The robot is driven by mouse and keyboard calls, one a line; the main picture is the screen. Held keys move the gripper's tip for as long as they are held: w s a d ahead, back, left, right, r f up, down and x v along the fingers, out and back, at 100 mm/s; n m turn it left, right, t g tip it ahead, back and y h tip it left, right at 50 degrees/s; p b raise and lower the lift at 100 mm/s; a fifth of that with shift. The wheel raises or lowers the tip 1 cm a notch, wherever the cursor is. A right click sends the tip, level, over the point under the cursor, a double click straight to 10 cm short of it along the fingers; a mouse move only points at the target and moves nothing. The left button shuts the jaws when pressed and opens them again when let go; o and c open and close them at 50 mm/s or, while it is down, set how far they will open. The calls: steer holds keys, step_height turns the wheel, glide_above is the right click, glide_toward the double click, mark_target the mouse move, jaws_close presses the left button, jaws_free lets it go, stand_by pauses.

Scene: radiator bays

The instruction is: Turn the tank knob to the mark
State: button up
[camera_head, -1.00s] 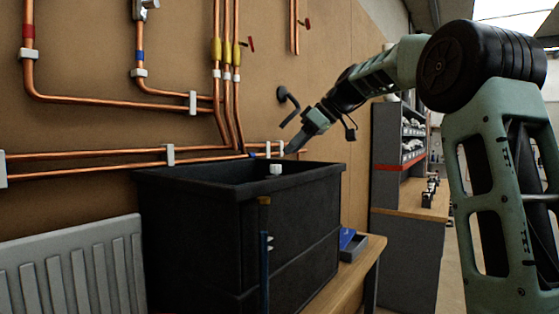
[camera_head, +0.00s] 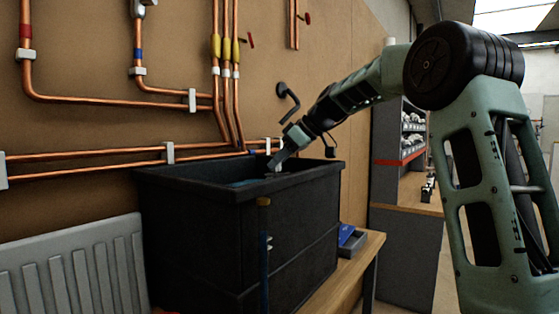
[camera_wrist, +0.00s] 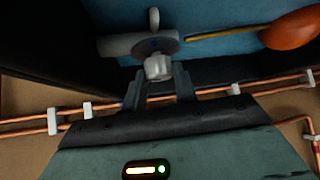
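The black tank (camera_head: 200,225) stands open-topped against the wall in the head view. A pale grey knob (camera_wrist: 158,67) shows near the centre of the wrist view, in front of a grey round valve body (camera_wrist: 150,44). My gripper (camera_head: 272,169) reaches down to the tank's back right rim. In the wrist view, my gripper (camera_wrist: 160,77) is open, with one fingertip on each side of the knob's near end. I cannot tell whether the fingers touch it. The mark is not distinguishable in either view.
An orange float (camera_wrist: 290,30) on a brass rod (camera_wrist: 222,34) sits right of the knob in the wrist view. Copper pipes (camera_head: 110,155) run along the wall behind the tank. A white radiator (camera_head: 75,270) is at left. A blue-and-grey tray (camera_head: 350,241) lies on the bench.

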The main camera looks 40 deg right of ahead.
steer(key=shift+a+m+b, duration=0.1)
steer(key=shift+m+b, duration=0.2)
steer(key=shift+b, duration=0.1)
steer(key=shift+a+f+m+t+h+b, duration=0.1)
steer(key=shift+m+t+h+b, duration=0.4)
steer(key=shift+m+h+b, duration=0.35)
steer(key=m+h, duration=0.1)
steer(key=m, duration=0.1)
steer(key=shift+s+a+m+t+h+b, duration=0.1)
steer(key=shift+a+m+t+h+b, duration=0.05)
steer(key=shift+m+t+h+b, duration=0.2)
steer(key=m+h, duration=0.2)
steer(key=m, duration=0.1)
steer(key=m+h+p, duration=0.1)
steer(key=shift+a+r+h, duration=0.2)
steer(key=shift+a+h, duration=0.05)
steer(key=shift+h, duration=0.05)
steer(key=m+h, duration=0.1)
steer(key=m, duration=0.1)
steer(key=shift+f+m+h+b, duration=0.15)
steer(key=shift+m+h+b, duration=0.15)
steer(key=shift+h, duration=0.1)
steer(key=shift+a+m+g+h+b, duration=0.1)
steer(key=shift+m+g+h+b, duration=0.55)
steer(key=shift+m, duration=0.45)
